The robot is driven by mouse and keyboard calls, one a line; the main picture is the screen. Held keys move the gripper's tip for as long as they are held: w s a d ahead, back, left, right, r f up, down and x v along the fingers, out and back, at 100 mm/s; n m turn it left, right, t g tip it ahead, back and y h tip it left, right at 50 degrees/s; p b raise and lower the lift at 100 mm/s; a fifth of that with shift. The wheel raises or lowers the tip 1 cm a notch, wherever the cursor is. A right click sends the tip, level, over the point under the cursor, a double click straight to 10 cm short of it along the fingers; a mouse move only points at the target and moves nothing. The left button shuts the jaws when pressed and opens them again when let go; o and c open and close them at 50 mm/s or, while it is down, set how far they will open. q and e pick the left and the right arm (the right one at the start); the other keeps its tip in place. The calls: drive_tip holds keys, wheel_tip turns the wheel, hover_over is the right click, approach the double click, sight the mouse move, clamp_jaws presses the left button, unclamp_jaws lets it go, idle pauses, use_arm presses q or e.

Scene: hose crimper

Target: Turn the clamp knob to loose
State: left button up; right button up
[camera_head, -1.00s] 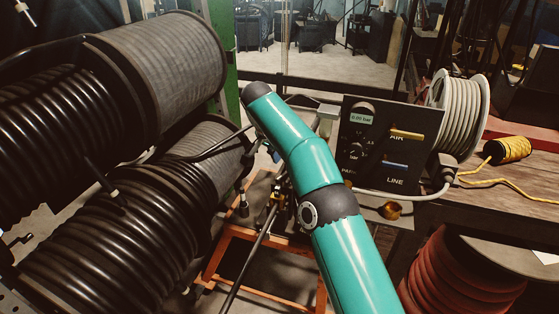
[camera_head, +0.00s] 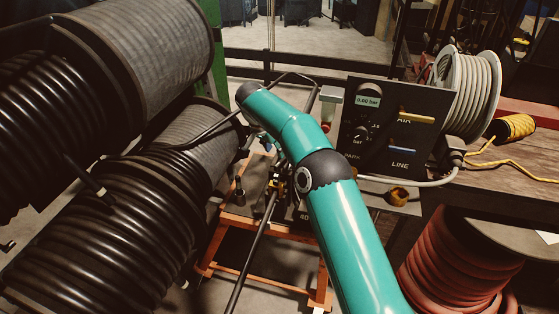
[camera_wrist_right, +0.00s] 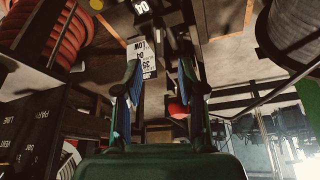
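My right arm crosses the middle of the head view and hides most of my right gripper (camera_head: 277,182), which is low above the orange-framed stand. In the right wrist view my right gripper (camera_wrist_right: 160,88) is open, its two fingers apart with nothing held between them. A round red knob-like part (camera_wrist_right: 178,109) shows just inside the finger on the right; I cannot tell whether it touches. I cannot tell for sure which part is the clamp knob. A white label plate (camera_wrist_right: 142,48) with numbers and "LOW" lies beyond the fingertips. My left gripper is not in view.
Black hose reels (camera_head: 110,215) fill the left. A dark control panel (camera_head: 395,128) reading 0.00 bar stands on the bench at right, with a brass fitting (camera_head: 397,196) below it. A white hose reel (camera_head: 468,90) and a red hose coil (camera_head: 455,262) are at right. The orange stand (camera_head: 235,265) is below.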

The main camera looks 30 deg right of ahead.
sight(280, 162)
drive_tip(key=x, duration=0.7)
drive_tip(key=shift+f+p, duration=0.15)
drive_tip(key=shift+p, duration=0.25)
